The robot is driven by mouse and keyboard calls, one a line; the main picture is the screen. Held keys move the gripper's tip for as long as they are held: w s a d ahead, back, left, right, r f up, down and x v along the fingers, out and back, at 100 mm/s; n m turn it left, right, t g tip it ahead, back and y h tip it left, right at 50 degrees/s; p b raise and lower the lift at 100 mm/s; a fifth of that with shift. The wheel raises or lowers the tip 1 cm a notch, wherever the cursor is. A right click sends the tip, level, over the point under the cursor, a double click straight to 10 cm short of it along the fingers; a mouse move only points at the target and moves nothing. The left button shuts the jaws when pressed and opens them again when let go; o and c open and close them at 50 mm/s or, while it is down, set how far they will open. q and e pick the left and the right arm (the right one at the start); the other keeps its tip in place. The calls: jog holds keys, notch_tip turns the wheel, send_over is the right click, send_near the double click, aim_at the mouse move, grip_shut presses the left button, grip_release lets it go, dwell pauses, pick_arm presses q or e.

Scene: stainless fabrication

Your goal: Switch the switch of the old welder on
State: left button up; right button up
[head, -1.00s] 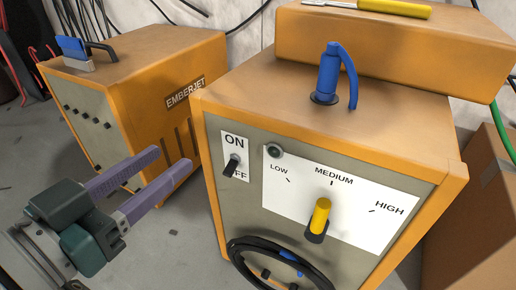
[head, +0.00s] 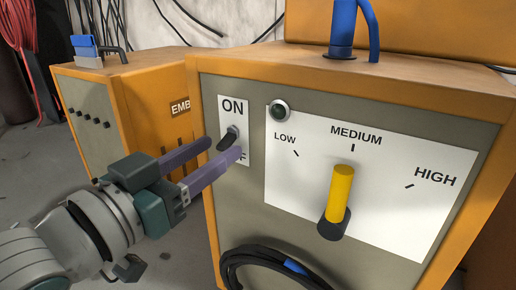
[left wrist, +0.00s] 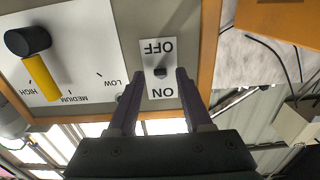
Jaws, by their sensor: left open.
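The old welder (head: 233,210) is an orange box with a grey front panel, filling the middle and right of the head view. Its black toggle switch (head: 229,138) sits on a white ON/OFF plate, and its lever slants down toward OFF. My left gripper (head: 226,149) is open at the plate, one finger on each side of the lever, and partly covers the OFF lettering. In the left wrist view, upside down, the switch (left wrist: 160,71) shows between the two open fingertips (left wrist: 158,75). I cannot tell whether either finger touches it. My right gripper is not in view.
A yellow-handled dial (head: 338,200) points up at MEDIUM beside the switch, with a small dark round indicator (head: 279,110) near LOW. A black cable coil (head: 265,262) hangs below. A second orange box (head: 150,90) stands behind my arm on the left.

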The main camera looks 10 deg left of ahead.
pick_arm(q)
jog(key=shift+w+d, duration=0.15)
jog(key=shift+w, duration=0.35)
grip_shut()
dwell(0.3)
